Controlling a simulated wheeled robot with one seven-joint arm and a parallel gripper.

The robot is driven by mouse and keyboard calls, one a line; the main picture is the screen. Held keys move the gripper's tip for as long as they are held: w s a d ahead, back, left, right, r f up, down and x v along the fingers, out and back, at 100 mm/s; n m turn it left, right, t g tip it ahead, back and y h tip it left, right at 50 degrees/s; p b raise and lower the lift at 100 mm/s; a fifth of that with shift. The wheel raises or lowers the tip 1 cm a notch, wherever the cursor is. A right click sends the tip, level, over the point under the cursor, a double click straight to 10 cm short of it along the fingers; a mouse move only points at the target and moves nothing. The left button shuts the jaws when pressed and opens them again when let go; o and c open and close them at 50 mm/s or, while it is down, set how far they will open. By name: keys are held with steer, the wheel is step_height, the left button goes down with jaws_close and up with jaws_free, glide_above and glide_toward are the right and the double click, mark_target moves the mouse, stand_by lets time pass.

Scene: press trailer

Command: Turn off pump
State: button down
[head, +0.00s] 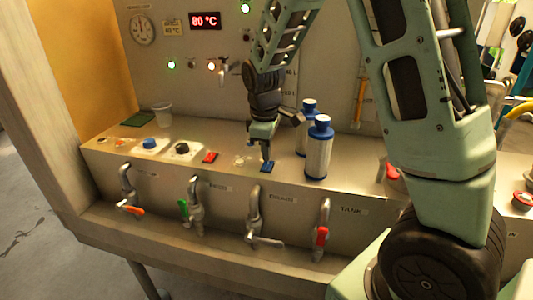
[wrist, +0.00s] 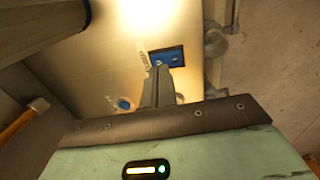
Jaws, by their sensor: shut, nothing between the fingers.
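My gripper (head: 266,158) points down with its fingers shut and empty. Its tips are at a small blue rocker switch (head: 268,168) on the panel top. In the wrist view the fingertips (wrist: 161,72) reach the lower edge of the blue switch (wrist: 168,55), in a dark frame, and partly cover it. I cannot tell whether they touch or press it, or which way it is tipped. No label naming the pump is readable.
Two white bottles with blue caps (head: 319,148) stand just right of my gripper. A blue knob (head: 150,143), a black knob (head: 182,148) and a clear cup (head: 162,113) are to the left. Several valve taps (head: 255,215) line the front face. A red display (head: 205,20) reads 80 °C.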

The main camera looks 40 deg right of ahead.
steer(key=shift+d+f, duration=0.1)
steer(key=shift+f, duration=0.6)
steer(key=shift+f, duration=0.25)
steer(key=shift+s, duration=0.1)
steer(key=shift+s+a, duration=0.4)
steer(key=shift+a, duration=0.2)
steer(key=shift+w+r+p, duration=0.1)
steer(key=shift+r+p, duration=0.1)
steer(key=shift+p, duration=0.1)
steer(key=shift+r, duration=0.25)
step_height(320, 180, up, 13)
steer(key=s+a+p, duration=0.1)
steer(key=p, duration=0.2)
steer(key=shift+a, duration=0.15)
